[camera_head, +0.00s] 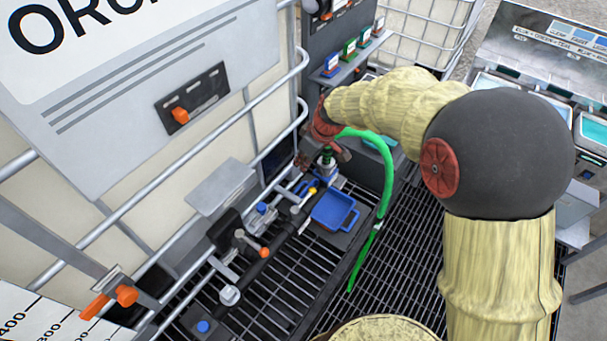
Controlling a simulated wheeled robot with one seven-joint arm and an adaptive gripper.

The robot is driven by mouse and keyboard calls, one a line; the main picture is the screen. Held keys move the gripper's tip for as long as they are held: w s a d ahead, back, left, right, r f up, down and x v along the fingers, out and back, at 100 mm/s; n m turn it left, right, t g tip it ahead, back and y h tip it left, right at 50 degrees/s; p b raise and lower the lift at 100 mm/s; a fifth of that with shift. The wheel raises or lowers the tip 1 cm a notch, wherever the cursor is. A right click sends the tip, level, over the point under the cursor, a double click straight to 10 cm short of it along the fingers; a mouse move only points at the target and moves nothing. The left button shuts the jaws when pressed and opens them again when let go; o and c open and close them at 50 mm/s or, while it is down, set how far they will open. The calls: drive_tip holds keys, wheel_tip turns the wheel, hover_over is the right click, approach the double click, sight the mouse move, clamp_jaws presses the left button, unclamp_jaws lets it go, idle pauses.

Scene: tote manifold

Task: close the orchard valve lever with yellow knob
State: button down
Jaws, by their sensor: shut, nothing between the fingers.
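The yellow knob (312,190) is small and sits on the dark pipe manifold (270,240), just left of a blue tray (350,218). Its lever is too small and crowded to make out its angle clearly. My gripper (326,150) is at the far end of my arm, a little above and to the right of the yellow knob in the picture, beside a green fitting. It is shut and holds nothing. The wrist hides part of the fittings behind it, and I cannot tell whether the fingers touch anything.
A lever with an orange knob (264,252) stands nearer on the manifold. A green hose (388,180) arcs over the black grating (405,270) right of my gripper. A caged white tote (140,150) bounds the left. Teal-filled bins (592,130) stand far right.

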sight(304, 201)
wheel_tip(304, 201, down, 10)
drive_tip(key=b, duration=0.1)
drive_tip(key=shift+s+f, duration=0.15)
idle(0.5)
